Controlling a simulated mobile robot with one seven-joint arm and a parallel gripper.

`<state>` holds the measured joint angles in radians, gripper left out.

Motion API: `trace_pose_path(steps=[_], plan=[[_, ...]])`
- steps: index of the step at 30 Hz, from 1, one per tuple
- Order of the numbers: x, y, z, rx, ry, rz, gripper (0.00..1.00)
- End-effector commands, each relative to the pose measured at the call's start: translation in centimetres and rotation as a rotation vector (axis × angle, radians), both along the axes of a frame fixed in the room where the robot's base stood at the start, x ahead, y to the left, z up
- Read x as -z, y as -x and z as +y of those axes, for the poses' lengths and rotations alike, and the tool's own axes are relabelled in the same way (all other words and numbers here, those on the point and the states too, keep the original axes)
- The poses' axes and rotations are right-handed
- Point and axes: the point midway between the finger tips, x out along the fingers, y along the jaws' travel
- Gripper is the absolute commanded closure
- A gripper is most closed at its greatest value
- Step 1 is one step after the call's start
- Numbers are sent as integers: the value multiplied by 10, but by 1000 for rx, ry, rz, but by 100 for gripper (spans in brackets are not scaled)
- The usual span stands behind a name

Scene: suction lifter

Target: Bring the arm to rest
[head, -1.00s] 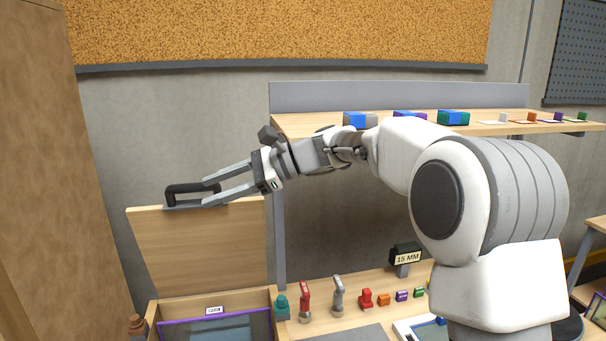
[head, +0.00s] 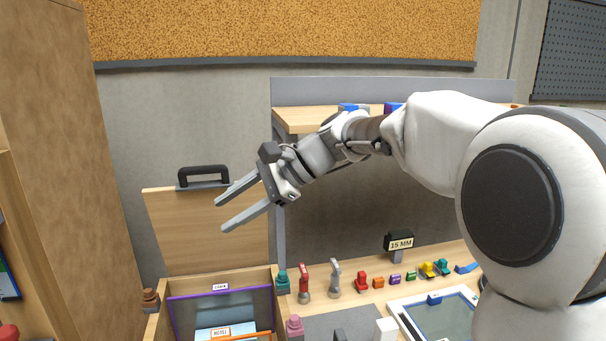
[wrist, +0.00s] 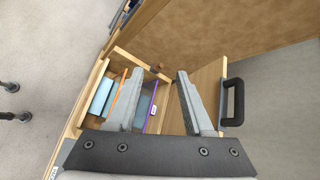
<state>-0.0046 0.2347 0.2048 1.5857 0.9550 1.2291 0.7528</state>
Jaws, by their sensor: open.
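My gripper (head: 229,209) is open and empty in the head view. It hangs in the air in front of the raised wooden lid, just right of and below the lid's black handle (head: 204,176). In the wrist view my gripper (wrist: 158,86) shows its two fingers spread apart with nothing between them. The handle (wrist: 233,102) is at the right there, clear of the fingers. The wooden lid (head: 195,235) stands open behind the wooden box (head: 283,308).
A shelf (head: 300,120) with blocks is behind my arm. A bench below holds a red tool (head: 304,282), a grey tool (head: 335,278), small coloured parts, a framed tray (head: 396,306) and a "15 MM" sign (head: 401,244). A tall wooden panel (head: 128,150) stands at the left.

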Motion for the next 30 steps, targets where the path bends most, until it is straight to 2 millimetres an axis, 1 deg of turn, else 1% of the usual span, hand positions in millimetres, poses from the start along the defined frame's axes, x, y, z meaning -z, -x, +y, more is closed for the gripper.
trace_pose_path(steps=[1, 5, 9, 17, 18, 21, 25, 27, 30], plan=[[6, 12, -11, -8, 55, -54, 48], [24, 44, -46, -49, 215, -195, 48], [46, 79, -88, -109, 395, -343, 48], [87, 145, -169, -260, 714, -576, 48], [94, 155, -181, -288, 761, -607, 48], [111, 180, -209, -361, 874, -678, 48], [131, 205, -238, -453, 995, -748, 48], [139, 215, -248, -492, 1040, -774, 48], [147, 223, -258, -532, 1085, -797, 48]])
